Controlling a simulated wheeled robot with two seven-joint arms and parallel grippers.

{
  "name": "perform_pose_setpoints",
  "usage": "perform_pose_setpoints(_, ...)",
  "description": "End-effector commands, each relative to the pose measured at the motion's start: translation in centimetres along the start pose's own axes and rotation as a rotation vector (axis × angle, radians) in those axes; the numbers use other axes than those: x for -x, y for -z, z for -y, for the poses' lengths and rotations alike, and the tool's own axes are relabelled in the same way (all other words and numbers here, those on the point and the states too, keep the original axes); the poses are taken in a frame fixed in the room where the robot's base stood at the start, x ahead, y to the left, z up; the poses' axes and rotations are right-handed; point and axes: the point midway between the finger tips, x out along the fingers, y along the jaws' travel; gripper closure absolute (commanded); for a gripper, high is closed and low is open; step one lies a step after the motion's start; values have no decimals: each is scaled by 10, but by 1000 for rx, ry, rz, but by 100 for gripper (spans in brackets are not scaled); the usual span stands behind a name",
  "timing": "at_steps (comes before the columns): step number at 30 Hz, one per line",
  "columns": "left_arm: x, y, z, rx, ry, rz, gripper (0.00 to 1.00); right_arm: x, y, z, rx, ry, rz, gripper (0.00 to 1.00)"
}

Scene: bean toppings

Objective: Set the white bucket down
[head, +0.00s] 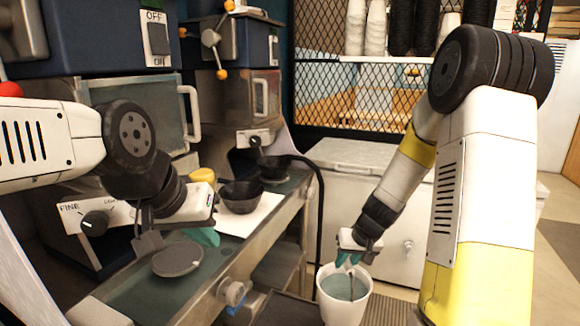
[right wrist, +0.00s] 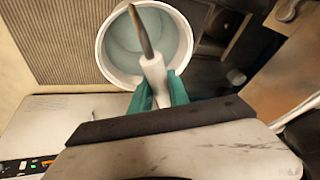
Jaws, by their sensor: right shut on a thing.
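The white bucket (head: 343,311) is at the bottom centre of the head view, upright, its inside pale blue-grey. It also shows in the right wrist view (right wrist: 112,62), mouth towards the camera. My right gripper (head: 346,260) is above the bucket. Its teal fingers are shut on the white grip of the bucket's handle (right wrist: 153,72), whose curved metal part crosses the bucket's mouth. I cannot tell whether the bucket's base touches the floor, as it is cut off. My left gripper (head: 178,240) is open and empty over the metal counter, near a round grey disc (head: 178,260).
Black bowls (head: 240,197) stand on a white sheet on the counter (head: 262,225), with a yellow item (head: 203,175) behind. A white cabinet (head: 365,170) stands behind the bucket. A ribbed mat (head: 390,310) lies on the floor right of the bucket.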

Motion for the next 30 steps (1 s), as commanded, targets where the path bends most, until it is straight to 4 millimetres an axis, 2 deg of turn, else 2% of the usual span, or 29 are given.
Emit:
perform_pose_setpoints(6, 0, 0, 0, 0, 0, 0, 100, -12, -21, -3, -3, 0, -3, 100)
perform_pose_setpoints(12, 0, 0, 0, 0, 0, 0, 100, -17, -33, -2, 0, 4, -12, 100)
perform_pose_setpoints(30, 0, 0, 0, 0, 0, 0, 100, -18, -37, -1, 2, 7, -18, 100)
